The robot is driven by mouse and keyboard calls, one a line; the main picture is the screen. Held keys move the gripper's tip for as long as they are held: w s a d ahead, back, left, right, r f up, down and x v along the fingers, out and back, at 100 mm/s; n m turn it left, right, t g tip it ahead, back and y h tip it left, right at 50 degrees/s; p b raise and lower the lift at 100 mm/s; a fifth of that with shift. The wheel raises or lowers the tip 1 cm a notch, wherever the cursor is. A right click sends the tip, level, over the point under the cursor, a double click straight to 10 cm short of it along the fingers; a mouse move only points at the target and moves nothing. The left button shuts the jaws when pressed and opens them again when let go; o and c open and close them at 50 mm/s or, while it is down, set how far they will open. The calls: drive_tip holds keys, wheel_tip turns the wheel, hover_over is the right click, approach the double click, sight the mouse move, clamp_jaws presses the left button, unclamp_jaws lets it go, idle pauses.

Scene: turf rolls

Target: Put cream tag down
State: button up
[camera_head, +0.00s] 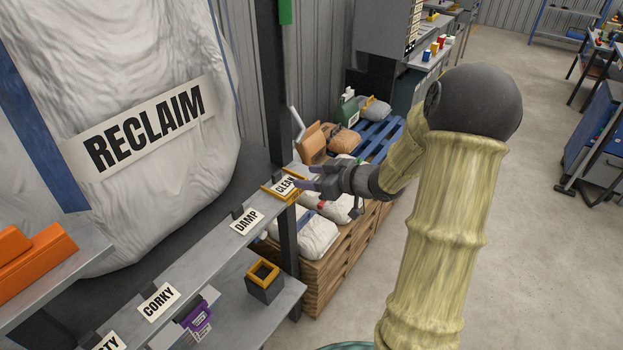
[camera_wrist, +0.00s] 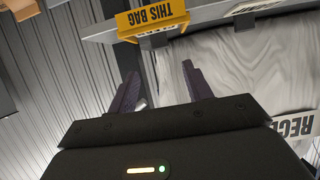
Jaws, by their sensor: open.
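Cream-white tags with black words stand along the grey shelf edge: CLEAN (camera_head: 285,185), DAMP (camera_head: 247,221), CORKY (camera_head: 158,301), and one partly cut off at the bottom. An orange-yellow tag reading THIS BAG (camera_wrist: 152,17) hangs at the CLEAN tag and covers most of it in the wrist view; its orange edge also shows in the head view. My gripper (camera_head: 306,178) is just right of the CLEAN tag. Its jaws are open, with nothing between the fingers in the wrist view (camera_wrist: 160,75). I cannot tell which tag is the task's cream tag.
A big white bag marked RECLAIM (camera_head: 150,120) fills the left, behind the shelf (camera_head: 215,252). Below are a dark box with a yellow rim (camera_head: 264,282) and a purple tag (camera_head: 197,319). Sacks lie on wooden pallets (camera_head: 340,262) under my arm. Open floor is at right.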

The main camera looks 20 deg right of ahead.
drive_tip(key=s+a+f+m+g+h, duration=0.1)
drive_tip(key=s+a+m+g+h, duration=0.2)
drive_tip(key=s, duration=0.7)
drive_tip(key=s+a+f+m+g+h, duration=0.2)
drive_tip(key=s+a+m+g+h, duration=0.1)
drive_tip(key=s, duration=0.7)
drive_tip(key=shift+s+a+m+g+h, duration=0.2)
drive_tip(key=shift+s+m+g+h, duration=0.3)
drive_tip(key=shift+g+h, duration=0.5)
drive_tip(key=shift+w, duration=0.15)
